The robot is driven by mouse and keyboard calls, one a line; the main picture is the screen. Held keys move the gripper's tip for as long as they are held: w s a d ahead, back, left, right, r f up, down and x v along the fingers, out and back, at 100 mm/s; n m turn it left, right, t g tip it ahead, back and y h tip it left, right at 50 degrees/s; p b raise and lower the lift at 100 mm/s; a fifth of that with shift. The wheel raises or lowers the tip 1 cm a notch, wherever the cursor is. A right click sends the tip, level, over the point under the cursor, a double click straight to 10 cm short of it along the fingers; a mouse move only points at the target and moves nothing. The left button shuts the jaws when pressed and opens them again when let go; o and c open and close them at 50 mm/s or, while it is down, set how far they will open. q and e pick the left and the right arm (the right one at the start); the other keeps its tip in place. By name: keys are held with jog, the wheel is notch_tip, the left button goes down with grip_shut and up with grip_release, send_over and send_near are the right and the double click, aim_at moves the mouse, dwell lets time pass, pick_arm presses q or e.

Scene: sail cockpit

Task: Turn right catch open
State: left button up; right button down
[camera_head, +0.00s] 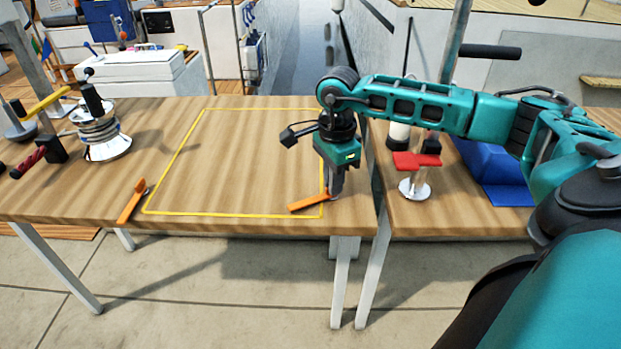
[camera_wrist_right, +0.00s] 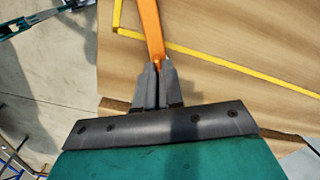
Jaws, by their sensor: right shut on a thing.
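The right catch (camera_head: 308,203) is an orange lever near the table's front edge, at the front right corner of the yellow outline. It points to the left and slightly toward the front edge in the head view. My right gripper (camera_head: 335,197) points down at the lever's right end and is shut on it. In the right wrist view the orange lever (camera_wrist_right: 150,30) runs up from between the fingertips (camera_wrist_right: 158,66). The fingers hide the lever's gripped end and its pivot. A matching left catch (camera_head: 132,201) lies at the outline's front left corner. My left gripper is not in view.
The yellow outline (camera_head: 232,214) encloses bare wooden table. A winch (camera_head: 100,135) and a red-handled tool (camera_head: 38,157) stand at the left. A red-topped metal fitting (camera_head: 415,175) and a blue block (camera_head: 495,170) are on the right table, beyond a narrow gap.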

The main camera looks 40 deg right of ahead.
jog(key=shift+n, duration=1.4)
jog(key=n+b, duration=0.1)
jog(key=n, duration=0.6)
jog(key=shift+n, duration=0.3)
pick_arm(q)
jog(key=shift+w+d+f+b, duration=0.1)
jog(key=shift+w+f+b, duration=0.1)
jog(key=shift+b, duration=0.1)
pick_arm(e)
jog(key=shift+n, duration=1)
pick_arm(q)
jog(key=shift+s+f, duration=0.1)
pick_arm(e)
jog(key=c, duration=1.3)
grip_release()
jog(key=shift+o, duration=0.2)
